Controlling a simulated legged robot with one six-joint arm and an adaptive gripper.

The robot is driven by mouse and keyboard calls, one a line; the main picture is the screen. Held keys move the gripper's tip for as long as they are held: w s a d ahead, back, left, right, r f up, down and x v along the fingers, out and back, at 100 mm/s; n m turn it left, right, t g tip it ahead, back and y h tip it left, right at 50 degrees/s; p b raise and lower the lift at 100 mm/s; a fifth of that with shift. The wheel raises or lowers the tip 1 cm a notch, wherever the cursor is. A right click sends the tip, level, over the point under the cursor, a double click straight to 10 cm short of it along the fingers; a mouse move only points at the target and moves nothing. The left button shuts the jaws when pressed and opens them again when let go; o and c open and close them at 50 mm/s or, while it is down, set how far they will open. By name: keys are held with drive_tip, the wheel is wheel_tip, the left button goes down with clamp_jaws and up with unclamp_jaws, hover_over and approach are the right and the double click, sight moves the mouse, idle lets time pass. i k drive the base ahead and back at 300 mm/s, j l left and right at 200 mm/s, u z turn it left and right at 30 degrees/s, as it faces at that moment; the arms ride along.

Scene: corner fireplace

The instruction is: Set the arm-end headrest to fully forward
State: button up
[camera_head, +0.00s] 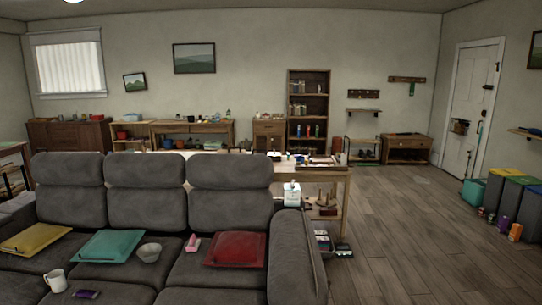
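A dark grey sofa fills the lower left of the head view. Its back carries a row of three padded headrests: a left headrest (68,169), a middle headrest (131,169) and a right headrest (229,170). The right headrest is the one nearest the sofa's visible right arm (298,255). All three stand upright above the back cushions at about the same height. From this front view I cannot tell how far forward each one is tilted. My gripper is not in view.
On the seat lie yellow (36,238), teal (111,246) and red (236,249) cushions, a bowl (149,252), a mug (55,281) and small items. A wooden table (330,180) stands behind the sofa. The wooden floor (400,230) at right is open, with bins (508,200) by the wall.

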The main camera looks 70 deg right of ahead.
sight(202, 171)
drive_tip(key=z, duration=2.05)
drive_tip(key=i+l, duration=0.2)
drive_tip(key=l, duration=0.25)
drive_tip(key=i+l+u, duration=0.1)
drive_tip(key=l, duration=0.4)
drive_tip(key=i+l, duration=0.3)
drive_tip(key=l, duration=0.15)
drive_tip(key=i+l+u, duration=0.1)
drive_tip(key=l, duration=0.4)
drive_tip(key=i+l+u, duration=0.1)
drive_tip(key=l, duration=0.35)
drive_tip(key=i+l, duration=0.25)
drive_tip(key=l, duration=0.3)
drive_tip(key=i+l+u, duration=0.1)
drive_tip(key=l, duration=0.4)
drive_tip(key=i+l, duration=0.2)
drive_tip(key=l, duration=0.3)
drive_tip(key=i+l+u, duration=0.15)
drive_tip(key=i+l, duration=0.3)
drive_tip(key=i+l+u, duration=0.1)
drive_tip(key=i+l, duration=0.4)
drive_tip(key=i+l+u, duration=0.15)
drive_tip(key=i+l, duration=0.3)
drive_tip(key=i+l+u, duration=0.1)
drive_tip(key=i+l, duration=0.3)
drive_tip(key=l, duration=0.25)
